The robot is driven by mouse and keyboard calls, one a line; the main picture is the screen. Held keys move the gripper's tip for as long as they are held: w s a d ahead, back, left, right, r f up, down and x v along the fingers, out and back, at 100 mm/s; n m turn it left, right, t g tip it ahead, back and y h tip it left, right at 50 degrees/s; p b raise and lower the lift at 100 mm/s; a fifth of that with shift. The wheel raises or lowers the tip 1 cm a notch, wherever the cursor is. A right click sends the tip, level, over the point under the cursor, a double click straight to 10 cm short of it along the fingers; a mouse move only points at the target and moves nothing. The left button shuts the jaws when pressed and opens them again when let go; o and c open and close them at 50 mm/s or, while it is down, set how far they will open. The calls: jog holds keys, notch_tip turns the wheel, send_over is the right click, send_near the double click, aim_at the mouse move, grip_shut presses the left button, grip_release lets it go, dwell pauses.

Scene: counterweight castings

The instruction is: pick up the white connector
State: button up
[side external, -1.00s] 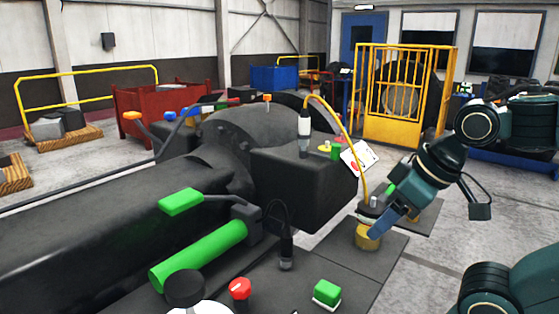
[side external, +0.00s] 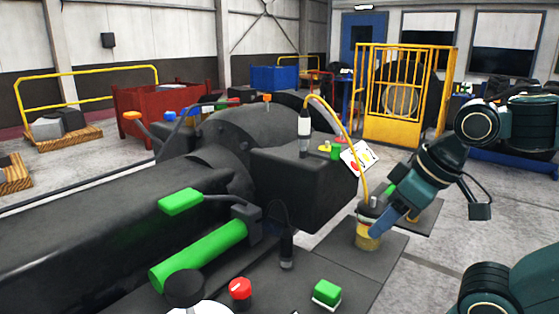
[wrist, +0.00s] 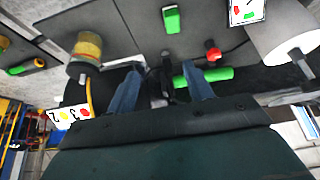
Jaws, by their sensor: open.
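The white connector (side external: 304,126), a slim upright piece with a white upper body and dark lower end, stands on the black casting block in the side view. A yellow cable rises from its top and arches to the right. I cannot make it out surely in the wrist view. My gripper (side external: 380,230) is well to the right of it and lower, in front of a yellow cylinder. In the wrist view my two blue fingers (wrist: 160,80) are apart, with no held thing between them. A dark connector (wrist: 166,78) shows in the gap, farther off.
The yellow cylinder (side external: 366,238) stands close by my fingers. A black connector (side external: 286,250) with a black cable stands nearer the camera. A green cylinder (side external: 200,255), red knob (side external: 240,289) and green button (side external: 326,292) are around it. A marked white card (side external: 357,158) is beside the block.

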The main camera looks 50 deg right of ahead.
aim_at(305, 117)
jog(key=w+d+r+n+g, duration=0.1)
jog(key=w+d+r+n, duration=0.15)
jog(key=w+r, duration=0.55)
jog(key=w+d+r+n+g, duration=0.1)
jog(key=w+d+n, duration=0.2)
jog(key=w, duration=0.3)
jog(key=w+d+r+n+g, duration=0.2)
jog(key=w+d+n, duration=0.2)
jog(key=w, duration=0.3)
jog(key=w+d+r+n+g, duration=0.1)
jog(key=w+d+r+n, duration=0.1)
jog(key=w+d+n, duration=0.2)
jog(key=shift+w+d+r, duration=0.1)
jog(key=shift+w+d, duration=0.95)
jog(key=shift+w, duration=0.15)
jog(key=shift+w+d+f+n+g, duration=0.2)
jog(key=shift+w+d+n+g, duration=0.15)
jog(key=shift+d+n, duration=0.15)
jog(key=shift+f, duration=1.25)
jog(key=shift+f, duration=2.5)
